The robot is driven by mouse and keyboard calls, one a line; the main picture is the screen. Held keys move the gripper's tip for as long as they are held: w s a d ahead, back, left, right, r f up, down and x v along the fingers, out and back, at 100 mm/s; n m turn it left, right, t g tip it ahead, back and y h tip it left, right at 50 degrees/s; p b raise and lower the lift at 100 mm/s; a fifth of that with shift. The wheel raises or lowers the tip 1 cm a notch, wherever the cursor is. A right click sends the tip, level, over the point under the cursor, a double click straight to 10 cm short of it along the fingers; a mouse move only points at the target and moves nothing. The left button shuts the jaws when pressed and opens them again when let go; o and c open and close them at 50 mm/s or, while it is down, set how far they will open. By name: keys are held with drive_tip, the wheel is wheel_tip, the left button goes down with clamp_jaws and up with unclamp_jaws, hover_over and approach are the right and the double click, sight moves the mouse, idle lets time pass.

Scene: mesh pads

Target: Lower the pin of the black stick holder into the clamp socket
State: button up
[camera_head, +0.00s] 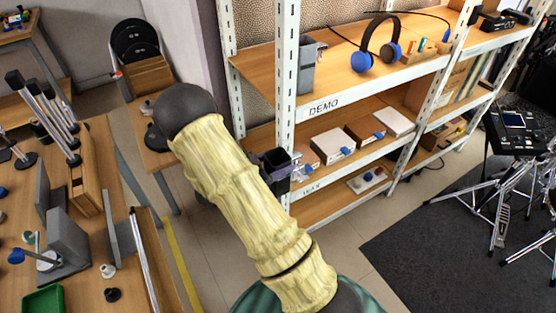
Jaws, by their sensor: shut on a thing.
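A dark, open-topped cup (275,162), which looks like the black stick holder, shows just right of my arm, in front of the shelf's front post. A small grey clamp-like part with blue (299,168) is close to its right side, by the middle shelf. I cannot tell whether the two touch, and no pin or socket opening can be made out. My pale, sleeved arm crosses the middle of the view and covers the area left of the cup. My gripper's fingers do not show; they seem hidden behind the arm.
White shelving (285,75) stands close behind, with headphones (377,45) on its top board and small boxes (333,146) on the middle one. A grey bin (308,65) is at the upper post. A cluttered wooden workbench (100,140) is at left. Drum hardware (500,200) stands right.

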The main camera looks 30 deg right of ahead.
drive_tip(key=shift+f+b, duration=0.7)
drive_tip(key=shift+f, duration=0.7)
drive_tip(key=o, duration=1.5)
drive_tip(key=a, duration=1.7)
drive_tip(key=shift+s+a+f, duration=0.1)
drive_tip(key=shift+s+a, duration=0.1)
drive_tip(key=shift+s, duration=0.1)
